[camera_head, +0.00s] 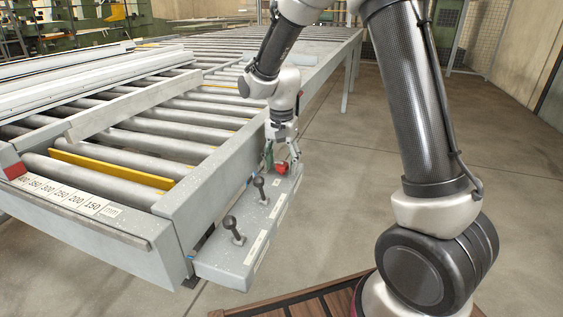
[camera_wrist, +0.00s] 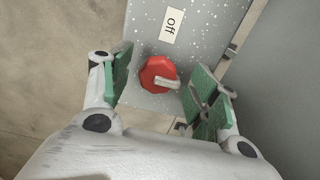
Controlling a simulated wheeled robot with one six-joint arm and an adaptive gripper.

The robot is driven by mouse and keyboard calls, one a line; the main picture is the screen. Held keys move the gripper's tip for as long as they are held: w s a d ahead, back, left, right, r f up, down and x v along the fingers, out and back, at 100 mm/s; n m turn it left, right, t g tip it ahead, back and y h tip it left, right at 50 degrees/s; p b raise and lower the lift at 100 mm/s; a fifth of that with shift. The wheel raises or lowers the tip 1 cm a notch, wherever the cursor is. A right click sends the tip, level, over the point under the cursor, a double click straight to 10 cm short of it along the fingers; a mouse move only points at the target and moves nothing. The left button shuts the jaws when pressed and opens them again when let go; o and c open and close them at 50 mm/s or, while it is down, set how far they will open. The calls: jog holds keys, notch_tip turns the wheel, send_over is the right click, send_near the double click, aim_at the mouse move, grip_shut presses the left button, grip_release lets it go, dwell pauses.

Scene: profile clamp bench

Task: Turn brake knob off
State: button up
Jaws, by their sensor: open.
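The brake knob (camera_wrist: 157,74) is red with a pale pointer bar, on a speckled grey control panel (camera_wrist: 190,52). A white label reading "off" (camera_wrist: 172,25) is on the panel above the knob in the wrist view. The pointer bar points to the right there, not at the label. My gripper (camera_wrist: 160,78) is open, with one green-padded finger on each side of the knob; I cannot tell whether either finger touches it. In the head view the red knob (camera_head: 282,169) shows at the far end of the panel, partly hidden by my gripper (camera_head: 281,165).
Two dark levers (camera_head: 234,229) (camera_head: 260,189) stand on the same panel, nearer than the knob. A roller conveyor (camera_head: 160,140) is to the left, with a number scale (camera_head: 70,197) on its front. Open floor (camera_head: 335,190) lies to the right of the panel.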

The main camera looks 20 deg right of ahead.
jog(key=c, duration=1.1)
jog(key=shift+c, duration=0.2)
jog(key=shift+n, duration=0.4)
jog(key=n, duration=0.4)
jog(key=shift+a, duration=0.1)
jog(key=n, duration=0.9)
jog(key=shift+s+n, duration=0.1)
jog(key=shift+n, duration=1.9)
jog(key=shift+s, duration=0.1)
